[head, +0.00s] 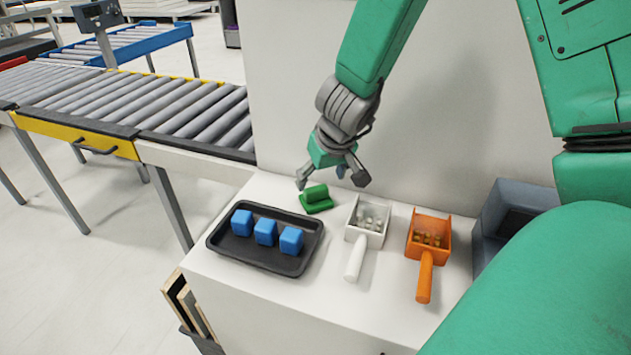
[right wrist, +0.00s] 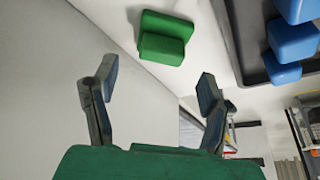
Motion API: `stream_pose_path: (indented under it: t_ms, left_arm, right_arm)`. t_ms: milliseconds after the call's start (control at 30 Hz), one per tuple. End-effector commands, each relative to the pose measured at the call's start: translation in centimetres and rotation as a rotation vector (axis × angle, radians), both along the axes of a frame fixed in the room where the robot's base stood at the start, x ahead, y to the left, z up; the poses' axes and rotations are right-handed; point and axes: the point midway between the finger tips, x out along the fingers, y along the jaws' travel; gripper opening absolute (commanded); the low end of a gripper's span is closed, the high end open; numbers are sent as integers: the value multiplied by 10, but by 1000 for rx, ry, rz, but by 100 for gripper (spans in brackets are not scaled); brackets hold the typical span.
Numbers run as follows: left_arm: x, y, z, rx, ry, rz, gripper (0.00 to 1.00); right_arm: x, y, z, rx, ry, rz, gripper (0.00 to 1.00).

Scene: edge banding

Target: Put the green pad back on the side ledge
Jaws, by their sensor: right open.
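The green pad (head: 316,199) lies on the white side ledge (head: 215,262), behind the black tray and near the wall. It is a green block with a raised part on a flat base. In the right wrist view the green pad (right wrist: 165,38) shows beyond the fingertips, apart from them. My right gripper (head: 333,180) is open and empty just above the pad; its spread fingers show in the right wrist view (right wrist: 153,92). My left gripper is not in view.
A black tray (head: 222,250) with three blue blocks stands in front of the pad. A white scoop (head: 355,262) and an orange scoop (head: 425,275), both holding small pieces, lie to the right. A roller conveyor (head: 150,100) is at left. A wall rises behind the ledge.

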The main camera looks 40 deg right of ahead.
Motion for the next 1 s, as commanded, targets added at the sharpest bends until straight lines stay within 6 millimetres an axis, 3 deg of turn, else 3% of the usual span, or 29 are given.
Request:
stream_pose_path:
  t_ms: [33, 100, 300, 1000]
  left_arm:
    - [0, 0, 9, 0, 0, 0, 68]
    - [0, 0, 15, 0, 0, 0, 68]
    - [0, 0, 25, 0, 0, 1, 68]
    - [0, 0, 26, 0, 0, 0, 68]
  right_arm:
    - [-4, 1, 16, -5, -2, 3, 67]
    - [-9, 5, 29, -6, -1, 2, 67]
    - [-19, 9, 54, -6, 0, 1, 67]
    - [-22, 8, 58, -1, 1, 0, 67]
